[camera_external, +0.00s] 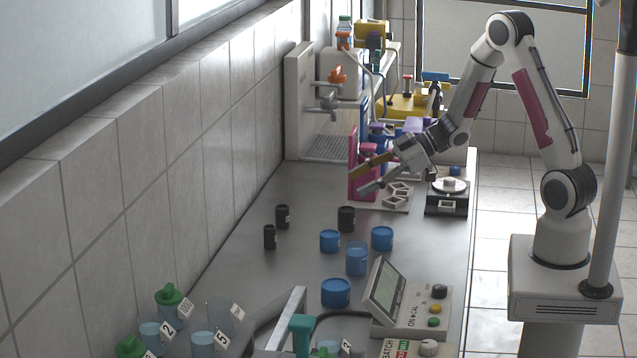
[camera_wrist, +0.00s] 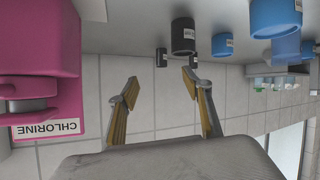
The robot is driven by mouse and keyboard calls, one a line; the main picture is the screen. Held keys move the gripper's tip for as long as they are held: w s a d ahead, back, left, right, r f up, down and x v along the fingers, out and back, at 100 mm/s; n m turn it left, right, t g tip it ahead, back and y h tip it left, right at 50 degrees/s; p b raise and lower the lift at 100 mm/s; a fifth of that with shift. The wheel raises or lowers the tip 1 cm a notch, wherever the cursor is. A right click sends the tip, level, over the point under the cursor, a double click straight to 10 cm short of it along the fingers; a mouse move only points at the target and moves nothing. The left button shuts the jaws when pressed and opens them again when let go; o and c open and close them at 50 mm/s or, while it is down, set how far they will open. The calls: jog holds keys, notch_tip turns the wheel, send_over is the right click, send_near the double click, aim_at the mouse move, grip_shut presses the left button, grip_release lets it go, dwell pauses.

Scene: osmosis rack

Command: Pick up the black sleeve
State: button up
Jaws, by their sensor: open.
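Three black cylinders stand upright on the grey bench; I cannot tell which is the black sleeve. The widest black cylinder (camera_external: 346,219) is near the blue cups, and it also shows large in the wrist view (camera_wrist: 183,37). Two slimmer black cylinders, one farther back (camera_external: 282,216) and one nearer the camera (camera_external: 269,237), stand to its left. They show small in the wrist view, one (camera_wrist: 161,58) between the fingers' directions and one (camera_wrist: 193,61) partly behind a fingertip. My gripper (camera_external: 357,182) is open and empty, above the bench and apart from all three, with its fingers (camera_wrist: 160,78) spread.
A pink chlorine container (camera_wrist: 40,60) is close beside my gripper. A white rack (camera_external: 398,194) and a scale (camera_external: 447,195) are near it. Blue cups (camera_external: 330,241) stand right of the black cylinders. A tiled wall (camera_external: 130,190) bounds the bench's left side.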

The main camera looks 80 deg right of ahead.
aim_at(349, 209)
jog(key=shift+s+a+f+y, duration=0.35)
jog(key=shift+s+f+y, duration=0.2)
jog(key=shift+f, duration=0.1)
jog(key=shift+s+a+f+y, duration=0.35)
jog(key=shift+s+f+y, duration=0.1)
jog(key=shift+f+y, duration=0.15)
jog(key=shift+s+a+f+y, duration=0.3)
jog(key=shift+s+y, duration=0.15)
jog(key=shift+y, duration=0.1)
jog(key=shift+w, duration=0.1)
jog(key=shift+x, duration=1.2)
jog(key=shift+x, duration=2.6)
jog(key=shift+d+f, duration=0.1)
jog(key=shift+f, duration=0.05)
jog(key=c, duration=1.2)
